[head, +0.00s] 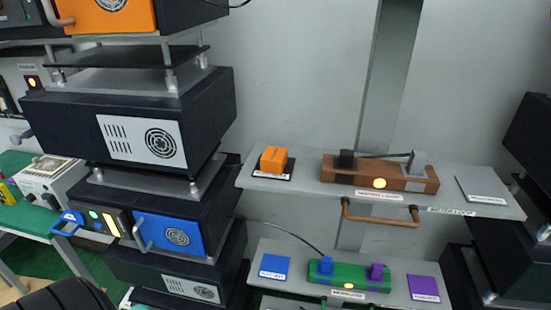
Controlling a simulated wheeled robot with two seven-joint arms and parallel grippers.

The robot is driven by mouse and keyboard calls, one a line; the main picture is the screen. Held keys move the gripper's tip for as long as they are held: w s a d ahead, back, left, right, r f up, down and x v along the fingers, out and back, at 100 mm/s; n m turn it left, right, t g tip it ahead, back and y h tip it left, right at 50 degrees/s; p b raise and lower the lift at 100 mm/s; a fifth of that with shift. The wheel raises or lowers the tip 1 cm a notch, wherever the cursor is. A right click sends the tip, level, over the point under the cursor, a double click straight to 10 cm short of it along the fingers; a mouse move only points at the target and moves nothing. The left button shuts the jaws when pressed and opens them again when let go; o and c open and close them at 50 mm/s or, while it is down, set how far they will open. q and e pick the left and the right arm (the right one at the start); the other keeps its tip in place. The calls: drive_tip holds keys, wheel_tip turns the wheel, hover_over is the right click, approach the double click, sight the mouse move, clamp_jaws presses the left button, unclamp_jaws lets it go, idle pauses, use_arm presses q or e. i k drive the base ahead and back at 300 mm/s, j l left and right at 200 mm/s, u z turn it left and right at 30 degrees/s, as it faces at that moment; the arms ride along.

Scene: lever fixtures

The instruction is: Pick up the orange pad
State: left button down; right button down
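An orange pad (273,158), block-shaped, sits on a thin black plate at the left end of the upper grey shelf (310,195). Its top and front sides show and nothing covers it. Neither of my grippers is in the head view, so their distance from the pad cannot be seen.
Right of the pad, a brown lever fixture (340,177) with a lit lamp and a grey plate (482,188) lie on the shelf. A copper-coloured handle (380,220) hangs below its front edge. A lower shelf holds a green fixture (345,283). Dark stacked units (85,125) stand left.

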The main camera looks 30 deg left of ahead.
sight(274, 160)
drive_tip(key=u, duration=1.4)
